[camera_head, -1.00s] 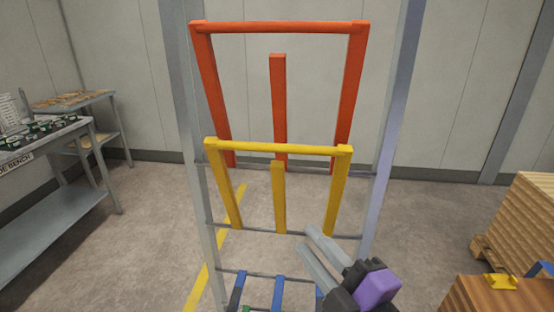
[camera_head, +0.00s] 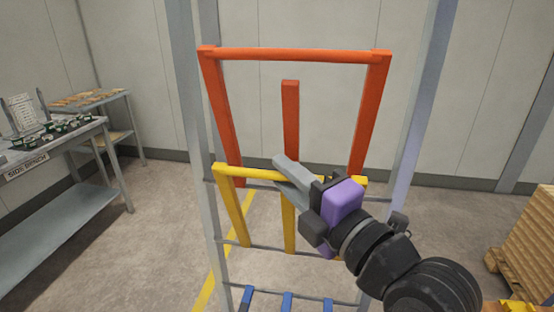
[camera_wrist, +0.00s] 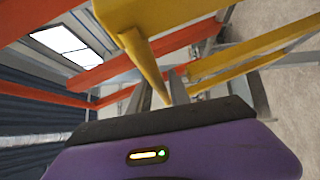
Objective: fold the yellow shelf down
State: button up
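The yellow shelf (camera_head: 234,212) stands folded up, close to upright, in the grey rack frame. It has a top bar, two side arms and a middle strut. My gripper (camera_head: 280,171) is at the middle of its top bar, its two grey fingers appearing apart, reaching in from the right. The fingers and purple wrist cover part of the bar and the right side arm. I cannot tell whether they touch it. In the wrist view, yellow shelf parts (camera_wrist: 160,18) are very close, just above the purple gripper body and grey fingers (camera_wrist: 170,92).
A red shelf (camera_head: 290,56) stands upright above and behind the yellow one. Blue shelf parts (camera_head: 287,302) show low in the rack. Grey posts (camera_head: 412,130) flank the shelves. A side bench (camera_head: 60,140) is at left, and wooden pallets or crates (camera_head: 530,245) at right.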

jog(key=shift+p+x, duration=0.3)
jog(key=shift+x, duration=1.15)
jog(key=shift+c, duration=0.4)
grip_shut()
jog(key=shift+f, duration=0.1)
